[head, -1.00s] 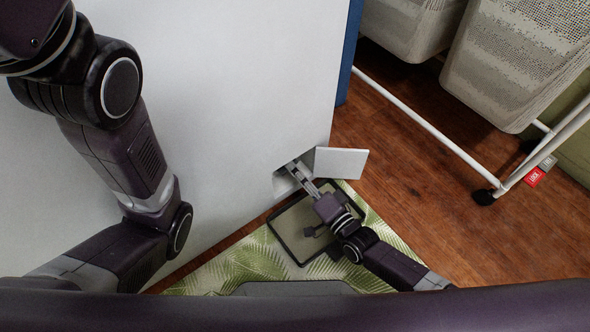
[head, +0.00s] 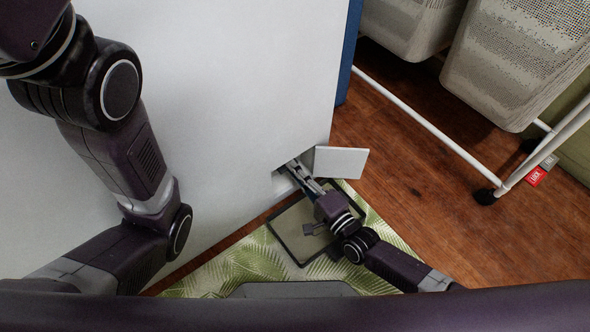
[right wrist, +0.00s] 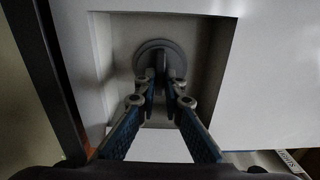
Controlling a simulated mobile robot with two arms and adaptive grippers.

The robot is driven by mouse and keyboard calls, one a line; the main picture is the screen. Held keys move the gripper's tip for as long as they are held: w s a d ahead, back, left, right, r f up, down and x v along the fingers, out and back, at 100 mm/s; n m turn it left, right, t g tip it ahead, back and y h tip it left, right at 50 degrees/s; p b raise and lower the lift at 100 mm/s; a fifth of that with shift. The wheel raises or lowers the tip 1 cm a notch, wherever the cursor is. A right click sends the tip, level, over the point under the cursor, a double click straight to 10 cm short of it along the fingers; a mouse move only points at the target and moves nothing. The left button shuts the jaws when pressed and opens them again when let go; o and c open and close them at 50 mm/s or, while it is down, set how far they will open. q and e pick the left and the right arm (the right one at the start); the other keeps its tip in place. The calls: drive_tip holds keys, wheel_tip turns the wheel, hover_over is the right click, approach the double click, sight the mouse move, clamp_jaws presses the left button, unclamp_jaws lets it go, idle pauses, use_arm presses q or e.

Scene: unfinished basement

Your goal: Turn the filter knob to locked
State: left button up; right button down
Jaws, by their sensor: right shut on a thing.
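The filter knob (right wrist: 150,55) is a round grey disc with a raised grip, set in a square recess of the white appliance (head: 230,80). It shows in the right wrist view; in the head view it is hidden inside the recess. My right gripper (right wrist: 161,88) reaches into the recess, its blue-padded fingers shut on the knob's grip. In the head view the right gripper (head: 297,170) enters the opening beside the small open flap (head: 340,161). I cannot read any lock mark on the knob. My left arm shows at left, but its gripper does not.
A shallow dark-rimmed tray (head: 283,232) lies on a leaf-patterned mat (head: 245,262) below the opening. Mesh baskets (head: 520,60) hang on a white wheeled frame (head: 425,125) at right.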

drive_tip(key=c, duration=2)
unclamp_jaws()
drive_tip(key=shift+c, duration=0.2)
drive_tip(key=v, duration=1.2)
